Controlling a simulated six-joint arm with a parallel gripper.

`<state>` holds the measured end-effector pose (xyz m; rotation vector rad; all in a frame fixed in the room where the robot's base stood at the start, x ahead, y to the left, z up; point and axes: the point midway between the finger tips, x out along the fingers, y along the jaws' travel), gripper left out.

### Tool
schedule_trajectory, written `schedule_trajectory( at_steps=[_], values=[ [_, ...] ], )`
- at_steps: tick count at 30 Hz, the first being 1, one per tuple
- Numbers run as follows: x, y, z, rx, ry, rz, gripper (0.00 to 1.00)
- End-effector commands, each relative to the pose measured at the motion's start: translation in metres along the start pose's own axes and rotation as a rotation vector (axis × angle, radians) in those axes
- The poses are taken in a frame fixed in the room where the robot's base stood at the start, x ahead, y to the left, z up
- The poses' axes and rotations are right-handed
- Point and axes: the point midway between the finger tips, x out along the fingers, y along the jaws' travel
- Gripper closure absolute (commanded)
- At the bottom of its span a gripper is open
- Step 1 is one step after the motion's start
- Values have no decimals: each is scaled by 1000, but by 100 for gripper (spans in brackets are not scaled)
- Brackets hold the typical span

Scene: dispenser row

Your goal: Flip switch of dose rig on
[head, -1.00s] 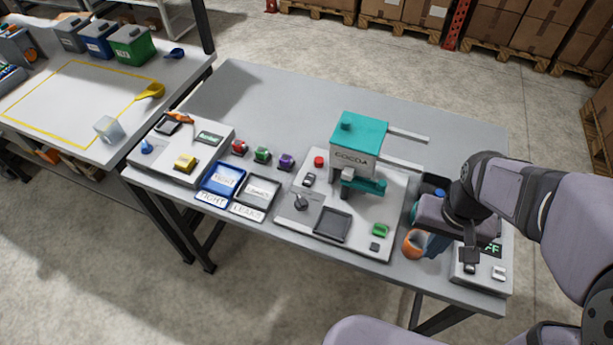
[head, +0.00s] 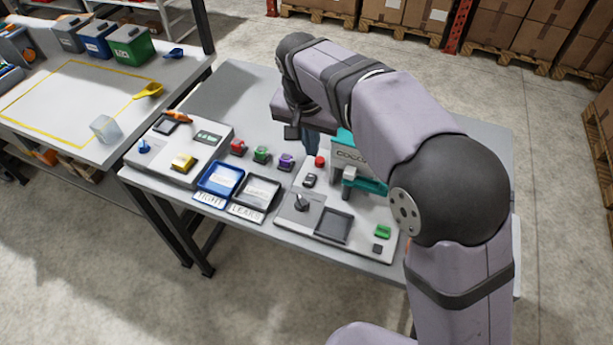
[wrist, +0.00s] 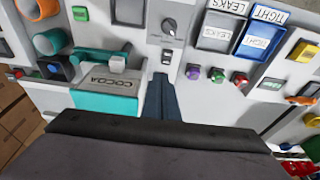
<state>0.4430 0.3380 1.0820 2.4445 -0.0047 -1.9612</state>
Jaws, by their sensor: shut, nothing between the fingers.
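The rig with a teal and white COCOA dispenser (head: 349,157) stands on a pale base plate (head: 283,222). A small dark and grey rocker switch (head: 309,181) sits on that plate, left of the dispenser; the wrist view shows it too (wrist: 167,57). A red button (head: 320,161) lies just behind it, and a knob (head: 300,202) in front. My gripper (head: 313,152) is shut and empty, pointing down by the red button. In the wrist view its fingertips (wrist: 163,76) appear close to the switch; contact cannot be told. My arm hides the dispenser's right part.
Red (head: 238,148), green (head: 262,154) and purple (head: 286,161) pieces stand left of my gripper. A blue tray (head: 203,188) and a grey tray (head: 238,200) lie before them. Another panel (head: 145,157) is at the table's left. The back left tabletop is clear.

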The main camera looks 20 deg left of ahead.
Motion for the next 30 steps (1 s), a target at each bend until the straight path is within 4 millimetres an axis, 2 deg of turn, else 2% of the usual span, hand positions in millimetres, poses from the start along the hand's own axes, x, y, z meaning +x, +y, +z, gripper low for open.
schedule_trajectory(
  at_steps=[3, 6, 20, 26, 30],
  values=[
    [-2, -14, 2, 1, 9, -5, 100],
    [-3, -18, 3, 3, 11, -6, 100],
    [0, -18, 3, 4, 11, -6, 100],
    [16, -17, 3, 3, 8, -3, 100],
    [37, -17, 3, 4, 7, -2, 100]
  ],
)
